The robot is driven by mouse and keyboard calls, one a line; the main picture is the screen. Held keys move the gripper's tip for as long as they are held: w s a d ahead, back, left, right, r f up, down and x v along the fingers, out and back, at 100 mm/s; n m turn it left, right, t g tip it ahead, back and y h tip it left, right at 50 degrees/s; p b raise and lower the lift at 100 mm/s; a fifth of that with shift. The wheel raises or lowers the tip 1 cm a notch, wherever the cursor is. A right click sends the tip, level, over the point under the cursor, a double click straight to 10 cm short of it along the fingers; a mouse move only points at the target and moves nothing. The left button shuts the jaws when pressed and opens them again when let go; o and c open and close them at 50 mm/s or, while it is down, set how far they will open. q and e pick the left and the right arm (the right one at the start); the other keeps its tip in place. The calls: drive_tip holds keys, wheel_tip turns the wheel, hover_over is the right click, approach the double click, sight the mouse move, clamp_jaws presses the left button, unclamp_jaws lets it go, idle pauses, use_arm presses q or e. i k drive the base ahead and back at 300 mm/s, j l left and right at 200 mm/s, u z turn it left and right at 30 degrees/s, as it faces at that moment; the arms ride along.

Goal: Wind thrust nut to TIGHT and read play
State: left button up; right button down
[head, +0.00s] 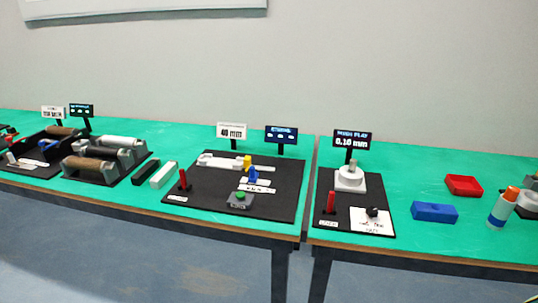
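On the right-hand black board (345,227), a white block with a round, stepped top (350,179) stands at the back. A dark display (352,141) on a post behind it seems to read "HIGH PLAY 0.10 mm". At the board's front right, a black knob (373,212) sits on a white card (371,226) with red marks and print too small to read surely. A red upright lever (331,203) stands at the front left. I cannot tell which part is the thrust nut. Neither of my grippers is in view.
A second black board (205,206) has a green button (240,195), a red lever (183,180) and displays. Roller stands (112,150) are farther left. A narrow gap separates the green tables.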

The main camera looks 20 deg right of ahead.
sight(372, 211)
drive_tip(key=z, duration=1.4)
